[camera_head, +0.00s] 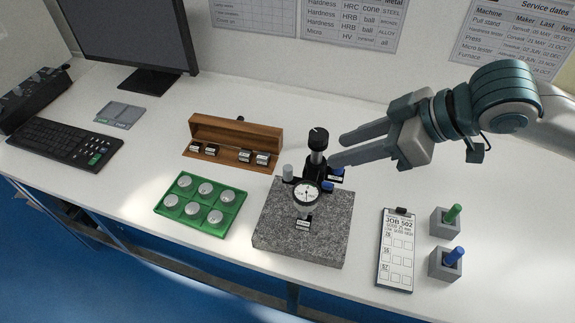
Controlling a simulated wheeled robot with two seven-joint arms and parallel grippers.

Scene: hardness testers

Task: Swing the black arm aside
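A dial gauge stand is on a speckled grey granite block (330,225) at the middle front of the table. Its upright post (317,157) has a black knob on top. The black arm (314,174) sits low on the post, with blue knobs (337,172) on its right side. A round white dial gauge (306,194) is at its front, over a small labelled block (303,223) on the granite. My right gripper (337,149) comes in from the right, its fingers apart and nothing seen between them. Its lower fingertip is close to the post; contact cannot be told. My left gripper is out of view.
A green tray (202,230) with several silver discs and a wooden box (235,134) with small blocks stand left of the granite. Free table lies behind the granite.

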